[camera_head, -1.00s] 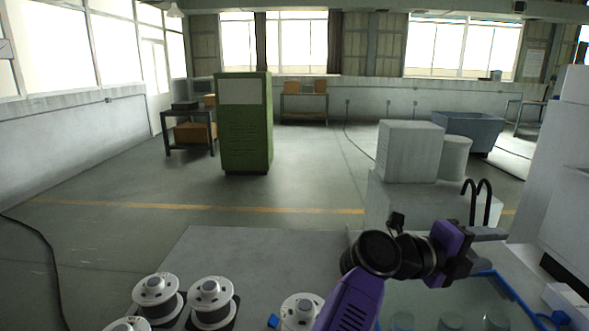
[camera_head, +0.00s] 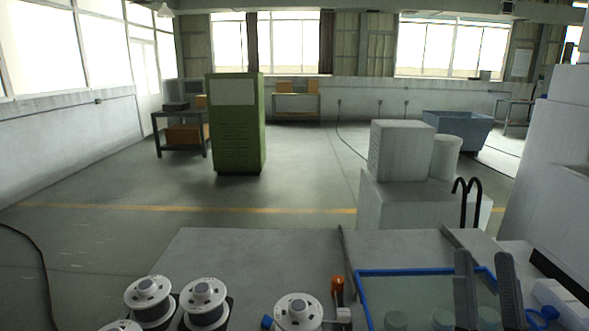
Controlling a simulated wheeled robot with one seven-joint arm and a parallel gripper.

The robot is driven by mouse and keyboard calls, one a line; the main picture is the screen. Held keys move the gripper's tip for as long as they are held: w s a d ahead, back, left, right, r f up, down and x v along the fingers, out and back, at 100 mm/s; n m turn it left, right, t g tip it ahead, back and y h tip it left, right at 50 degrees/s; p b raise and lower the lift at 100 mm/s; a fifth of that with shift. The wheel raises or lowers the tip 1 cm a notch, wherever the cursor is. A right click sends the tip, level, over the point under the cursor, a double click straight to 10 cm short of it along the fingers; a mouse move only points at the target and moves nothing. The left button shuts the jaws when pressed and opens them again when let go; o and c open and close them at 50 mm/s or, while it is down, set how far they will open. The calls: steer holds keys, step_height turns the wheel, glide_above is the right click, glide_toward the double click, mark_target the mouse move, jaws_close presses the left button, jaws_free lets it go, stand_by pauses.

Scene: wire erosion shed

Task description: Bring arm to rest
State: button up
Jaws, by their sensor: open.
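My gripper (camera_head: 483,258) shows at the lower right as two upright grey fingers, with a clear gap between them. It is open and nothing is seen between the fingers. The fingers stand in front of the glass-like panel with a blue rim (camera_head: 420,271) on the grey table (camera_head: 250,255). The rest of my arm is out of view, below the picture edge or hidden.
White wire spools (camera_head: 204,298) stand at the table's front left, with another spool (camera_head: 298,312) near the middle. An orange-handled tool (camera_head: 338,290) is beside the blue rim. A white machine (camera_head: 545,190) rises at right. The table's back left is clear.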

steer(key=s+a+f+n+g+y, duration=0.35)
steer(key=s+f, duration=0.25)
steer(key=f, duration=0.2)
steer(key=s+a+f+n+g+y, duration=0.2)
steer(key=s+f+n+g+y, duration=0.15)
steer(key=s+f, duration=0.3)
steer(key=s+f+m+g+h, duration=0.1)
steer(key=s+f+g, duration=0.1)
steer(key=s+f, duration=0.3)
steer(key=s+a+f+m+g+h, duration=0.1)
steer(key=s+f+g, duration=0.2)
steer(key=s, duration=1)
step_height(320, 180, down, 3)
steer(key=shift+s+r+h, duration=0.1)
steer(key=shift+s+h, duration=0.2)
steer(key=shift+h, duration=0.1)
